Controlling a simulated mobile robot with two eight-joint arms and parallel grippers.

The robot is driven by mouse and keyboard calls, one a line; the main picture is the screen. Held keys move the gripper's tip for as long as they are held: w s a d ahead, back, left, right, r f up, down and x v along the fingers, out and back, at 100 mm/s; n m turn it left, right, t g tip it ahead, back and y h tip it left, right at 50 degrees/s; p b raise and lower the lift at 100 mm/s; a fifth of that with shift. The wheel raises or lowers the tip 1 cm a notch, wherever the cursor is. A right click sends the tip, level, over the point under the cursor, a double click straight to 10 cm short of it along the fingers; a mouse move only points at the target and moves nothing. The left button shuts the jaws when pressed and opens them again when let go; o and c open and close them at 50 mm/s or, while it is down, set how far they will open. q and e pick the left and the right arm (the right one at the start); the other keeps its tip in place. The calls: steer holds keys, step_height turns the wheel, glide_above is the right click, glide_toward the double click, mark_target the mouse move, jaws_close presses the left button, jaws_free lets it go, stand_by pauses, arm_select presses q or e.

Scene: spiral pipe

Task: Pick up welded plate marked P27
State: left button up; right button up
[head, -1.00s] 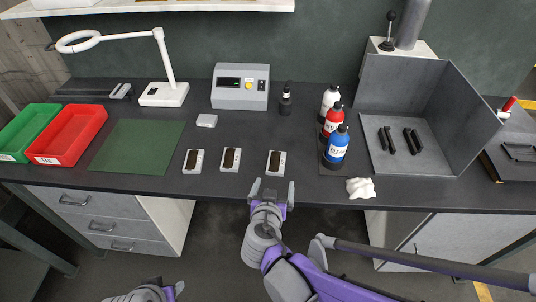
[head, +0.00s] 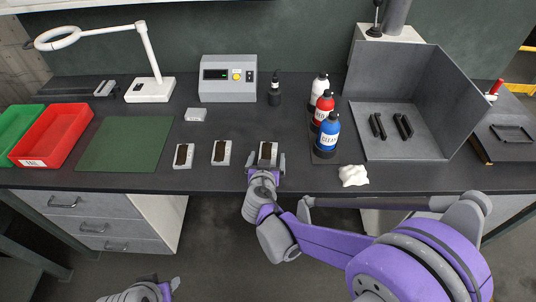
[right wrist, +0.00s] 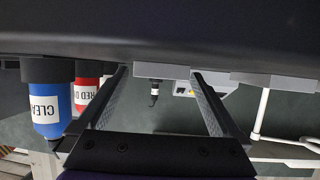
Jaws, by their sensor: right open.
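Three small pale plates with dark brown weld strips lie in a row on the bench in the head view: a left one (head: 182,156), a middle one (head: 221,153) and a right one (head: 268,150). No P27 marking can be read on any. My right gripper (head: 267,164) is open at the right plate, with a finger to each side of its near end; contact cannot be told. In the right wrist view a pale plate edge (right wrist: 162,71) shows between the open fingers. My left gripper (head: 170,288) is partly in view at the bottom, away from the bench.
Blue (head: 327,136), red and white bottles stand right of the plates, with a crumpled white cloth (head: 353,176) in front. A grey open-sided booth (head: 400,147) holds dark parts. A green mat (head: 125,145), red bin (head: 52,135) and lamp lie left. A grey control box (head: 228,80) stands behind.

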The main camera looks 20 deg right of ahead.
steer(key=shift+w+d+f, duration=0.1)
steer(key=shift+w, duration=0.15)
jaws_close()
stand_by(0.3)
